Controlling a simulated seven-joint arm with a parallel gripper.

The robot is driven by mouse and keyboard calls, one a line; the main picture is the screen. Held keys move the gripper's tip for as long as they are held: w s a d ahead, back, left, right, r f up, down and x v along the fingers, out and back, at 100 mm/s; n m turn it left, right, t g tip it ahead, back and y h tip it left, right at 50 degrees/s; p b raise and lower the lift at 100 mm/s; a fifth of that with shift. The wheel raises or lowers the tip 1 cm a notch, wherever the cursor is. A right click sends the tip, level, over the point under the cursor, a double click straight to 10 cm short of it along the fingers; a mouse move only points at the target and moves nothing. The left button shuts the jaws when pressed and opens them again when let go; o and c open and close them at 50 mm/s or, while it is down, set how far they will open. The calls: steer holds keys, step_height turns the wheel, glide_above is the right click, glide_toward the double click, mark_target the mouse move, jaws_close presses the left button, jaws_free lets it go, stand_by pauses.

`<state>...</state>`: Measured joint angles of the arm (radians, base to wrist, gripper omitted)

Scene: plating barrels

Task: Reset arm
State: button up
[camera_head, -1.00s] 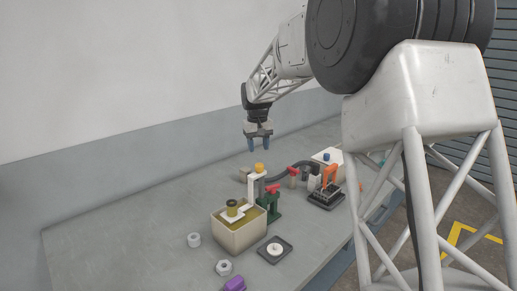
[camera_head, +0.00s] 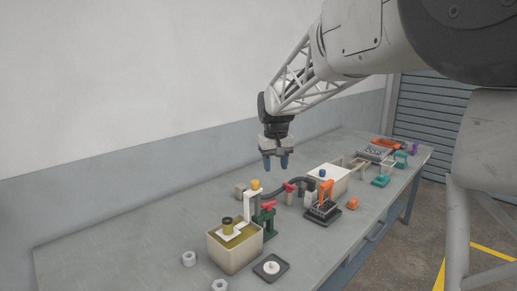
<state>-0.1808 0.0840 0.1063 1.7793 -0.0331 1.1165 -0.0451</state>
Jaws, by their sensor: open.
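My gripper (camera_head: 276,162) hangs above the grey table (camera_head: 130,225), with its two blue fingertips pointing down. The fingers are apart and nothing shows between them. My arm reaches in from the upper right.
A cream tank (camera_head: 234,254) with yellowish liquid stands at the front. A small dark tray (camera_head: 271,268) and two pale nuts, one here (camera_head: 189,259), lie nearby. A black rack (camera_head: 322,212), a white box (camera_head: 328,178) and teal fixtures (camera_head: 381,181) stand right. The table's left is clear.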

steer(key=s+d+r, duration=0.1)
steer(key=s+d, duration=0.2)
steer(key=s, duration=0.3)
steer(key=s+d+r, duration=0.1)
steer(key=s+d, duration=0.2)
steer(key=s, duration=0.4)
steer(key=s+d+f+m, duration=0.1)
steer(key=s+d+f, duration=0.1)
steer(key=s, duration=0.8)
steer(key=s+d+f+m+t, duration=0.1)
steer(key=s+d+f, duration=0.2)
steer(key=s, duration=0.7)
steer(key=s+d+f+m, duration=0.1)
steer(key=s+f, duration=0.3)
steer(key=s, duration=0.6)
steer(key=shift+s+d+t, duration=0.4)
steer(key=shift+d, duration=0.25)
steer(key=shift+o, duration=0.9)
